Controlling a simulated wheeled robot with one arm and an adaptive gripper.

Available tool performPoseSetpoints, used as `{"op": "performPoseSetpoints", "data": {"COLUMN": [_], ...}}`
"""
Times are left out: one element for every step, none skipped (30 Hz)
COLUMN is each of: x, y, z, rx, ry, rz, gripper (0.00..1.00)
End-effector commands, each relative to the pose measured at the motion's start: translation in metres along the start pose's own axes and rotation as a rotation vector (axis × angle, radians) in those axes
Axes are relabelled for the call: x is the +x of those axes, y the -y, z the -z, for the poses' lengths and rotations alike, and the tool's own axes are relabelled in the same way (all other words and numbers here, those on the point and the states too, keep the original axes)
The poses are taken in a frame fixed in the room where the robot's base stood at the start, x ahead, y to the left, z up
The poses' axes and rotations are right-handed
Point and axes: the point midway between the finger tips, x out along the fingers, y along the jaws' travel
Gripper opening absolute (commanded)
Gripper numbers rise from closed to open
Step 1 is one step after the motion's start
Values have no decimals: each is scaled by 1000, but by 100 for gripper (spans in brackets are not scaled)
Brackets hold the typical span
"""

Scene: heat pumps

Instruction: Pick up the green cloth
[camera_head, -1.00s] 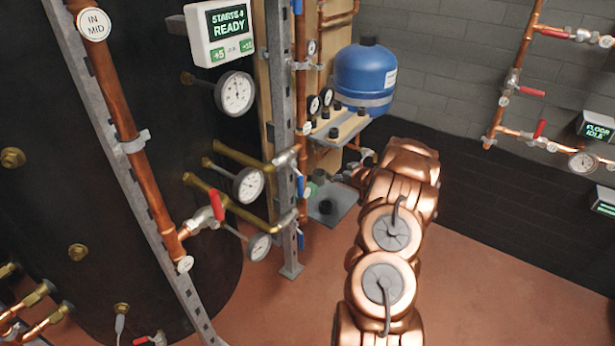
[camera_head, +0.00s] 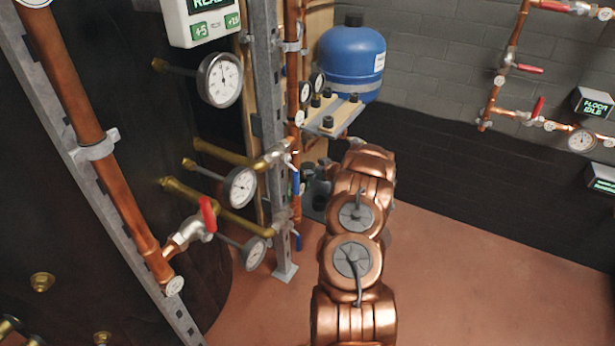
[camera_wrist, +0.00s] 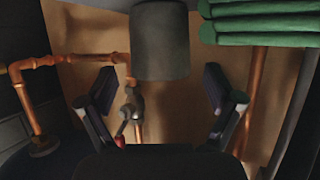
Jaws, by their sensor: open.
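The green cloth (camera_wrist: 262,26) shows at the top right of the wrist view as a stack of rounded green folds, cut off by the picture edge. My gripper (camera_wrist: 160,92) is open, with one finger on each side of the wrist view and no cloth between them. The cloth lies above and to the right of the right finger in that view, apart from it. In the head view my gripper is hidden beyond my copper-coloured arm, and I cannot make out the cloth there.
A dark grey cylinder (camera_wrist: 160,42) hangs into the wrist view, between the fingers' directions. Copper pipes (camera_wrist: 40,105) run at left. In the head view, gauges (camera_head: 240,187), a slotted metal post (camera_head: 268,100) and a blue tank (camera_head: 350,62) crowd the arm. Red floor (camera_head: 470,270) is clear at right.

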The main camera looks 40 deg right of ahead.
Motion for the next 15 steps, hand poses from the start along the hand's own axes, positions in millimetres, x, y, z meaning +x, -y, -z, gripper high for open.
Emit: {"op": "performPoseSetpoints", "data": {"x": [6,9,13,15,17,19,20,21,21,21,21,21,21,21,21], "y": [0,0,0,0,1,1,1,1,1,1,1,1,1,1,1], "z": [-3,-2,-2,-1,0,0,1,1,2,2,2,2,2,2,2], "rx": [-2,-1,-2,-2,-3,-3,-3,-3,-3,-3,-2,-2,-2,-2,-2], "ry": [1,1,1,1,0,0,-1,-1,-1,-1,-1,-1,-1,-1,-1], "rz": [0,0,1,1,2,2,2,2,2,2,2,2,2,2,2], "gripper": [91,91,91,91,91,91,91,91,91,91,91,91,91,91,90]}}
